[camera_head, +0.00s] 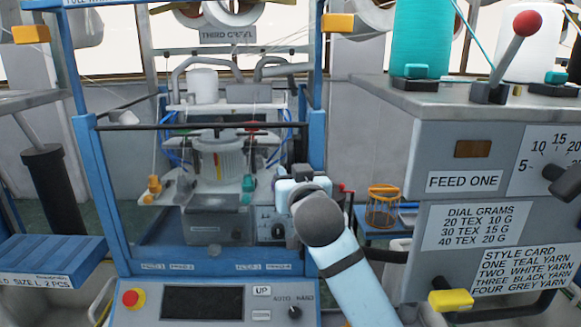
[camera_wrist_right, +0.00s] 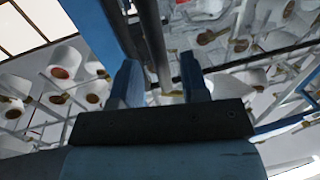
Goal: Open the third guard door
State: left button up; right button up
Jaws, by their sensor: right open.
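The guard door (camera_head: 150,230) is a clear panel in a blue frame on the middle machine, with a dark rail (camera_head: 200,127) across its top. The sign above reads "THIRD" and a partly hidden word. The door seems to stand closed across the machine's front. My right gripper (camera_head: 292,176) is at the right side of this frame, near its right post. In the right wrist view its two blue fingers (camera_wrist_right: 163,75) are apart, with a dark upright bar (camera_wrist_right: 153,40) showing between or just beyond them. I cannot tell whether they touch it. My left gripper is out of view.
A grey feed cabinet (camera_head: 465,150) labelled "FEED ONE" stands close on the right, with a red-knobbed lever (camera_head: 527,23) on top. A control panel (camera_head: 203,302) with a red button (camera_head: 133,298) is below the door. A blue tray (camera_head: 50,262) is at left.

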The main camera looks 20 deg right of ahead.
jog(key=shift+w+d, duration=0.1)
jog(key=shift+w, duration=1.25)
grip_shut()
jog(key=shift+s, duration=0.1)
